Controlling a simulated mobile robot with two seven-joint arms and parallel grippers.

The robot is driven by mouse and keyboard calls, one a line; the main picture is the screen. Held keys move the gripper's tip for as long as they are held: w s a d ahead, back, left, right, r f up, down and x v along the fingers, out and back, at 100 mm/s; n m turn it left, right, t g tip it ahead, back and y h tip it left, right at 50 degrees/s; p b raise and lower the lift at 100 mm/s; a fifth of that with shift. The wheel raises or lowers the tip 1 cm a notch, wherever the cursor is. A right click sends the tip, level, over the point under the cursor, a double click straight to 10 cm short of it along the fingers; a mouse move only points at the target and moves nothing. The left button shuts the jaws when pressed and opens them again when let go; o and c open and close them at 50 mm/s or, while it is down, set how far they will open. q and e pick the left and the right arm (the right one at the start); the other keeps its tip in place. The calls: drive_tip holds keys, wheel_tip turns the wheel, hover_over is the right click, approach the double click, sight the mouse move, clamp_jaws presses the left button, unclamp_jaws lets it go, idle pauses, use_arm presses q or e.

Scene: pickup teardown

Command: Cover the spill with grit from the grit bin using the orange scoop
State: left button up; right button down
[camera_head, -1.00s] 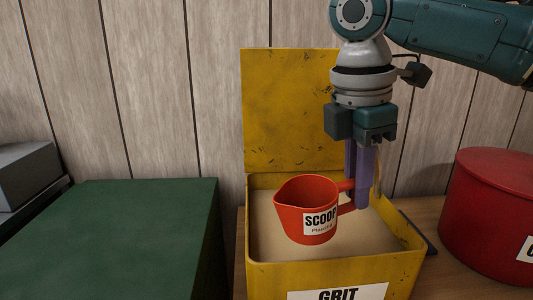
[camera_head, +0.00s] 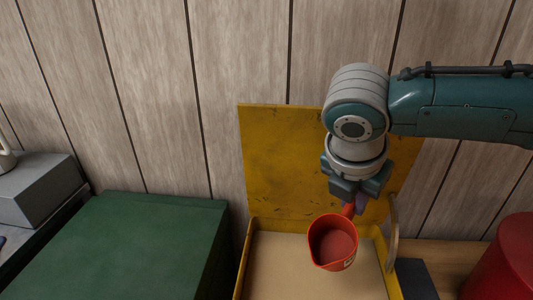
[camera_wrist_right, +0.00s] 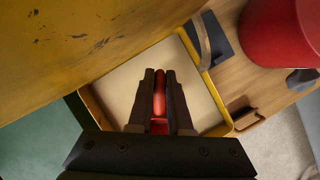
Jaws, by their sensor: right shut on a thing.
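The orange-red scoop (camera_head: 333,243) hangs over the open yellow grit bin (camera_head: 244,262), its mouth facing the head camera. Its inside looks plain red, with no grit visible. My right gripper (camera_head: 358,203) is shut on the scoop's handle, behind the cup; the handle also shows between the fingers in the right wrist view (camera_wrist_right: 160,95). Pale, smooth grit (camera_head: 285,268) fills the bin's floor below the scoop. The bin's lid (camera_head: 285,160) stands open against the wall. The spill and my left gripper are not in view.
A large green box (camera_head: 130,250) stands left of the bin, with a grey case (camera_head: 35,187) beyond it. A red round container (camera_head: 505,262) stands right of the bin on the wooden top (camera_head: 450,257). A panelled wall closes off the back.

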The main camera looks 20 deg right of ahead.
drive_tip(key=shift+f+b, duration=6.4)
drive_tip(key=shift+f, duration=1.35)
drive_tip(key=shift+r, duration=0.1)
